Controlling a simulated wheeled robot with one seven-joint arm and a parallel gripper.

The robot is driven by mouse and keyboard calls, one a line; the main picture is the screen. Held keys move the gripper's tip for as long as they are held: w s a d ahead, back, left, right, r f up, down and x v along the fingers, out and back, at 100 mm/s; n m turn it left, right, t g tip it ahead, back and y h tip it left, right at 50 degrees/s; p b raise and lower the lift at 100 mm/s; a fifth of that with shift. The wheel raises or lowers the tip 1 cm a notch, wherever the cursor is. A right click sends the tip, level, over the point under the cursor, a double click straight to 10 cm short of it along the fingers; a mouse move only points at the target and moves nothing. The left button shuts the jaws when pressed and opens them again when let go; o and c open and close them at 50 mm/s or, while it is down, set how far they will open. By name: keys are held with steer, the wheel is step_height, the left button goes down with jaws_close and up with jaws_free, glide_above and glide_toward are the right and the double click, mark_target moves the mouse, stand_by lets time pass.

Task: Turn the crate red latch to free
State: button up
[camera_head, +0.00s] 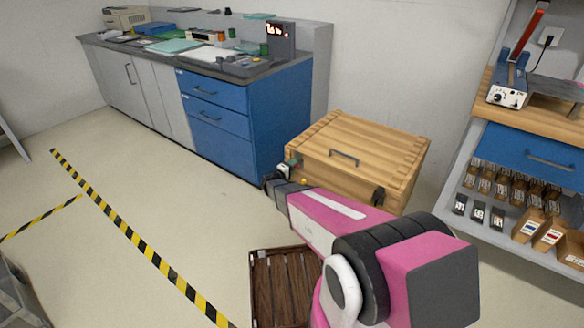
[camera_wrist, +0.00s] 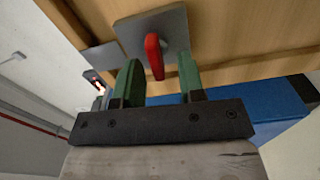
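The wooden crate (camera_head: 362,150) stands on the floor by the blue cabinet, its lid down with a dark handle on top. In the wrist view the red latch (camera_wrist: 154,56) hangs from a grey metal plate (camera_wrist: 172,28) on the crate's wooden side (camera_wrist: 230,25). My gripper (camera_wrist: 160,80) is in front of the latch, with its two green fingers apart on either side of the latch's lower end. No contact with the latch shows. In the head view my arm reaches the crate's left front corner, and the latch cannot be made out there.
A dark slatted wooden crate (camera_head: 284,288) sits on the floor below my arm. The blue and grey cabinet (camera_head: 215,105) stands behind to the left. A shelf unit with several small bins (camera_head: 545,235) stands at the right. The floor at left is open, with striped tape (camera_head: 140,245).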

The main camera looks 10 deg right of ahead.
steer(key=v, duration=1)
steer(key=shift+s+a, duration=0.2)
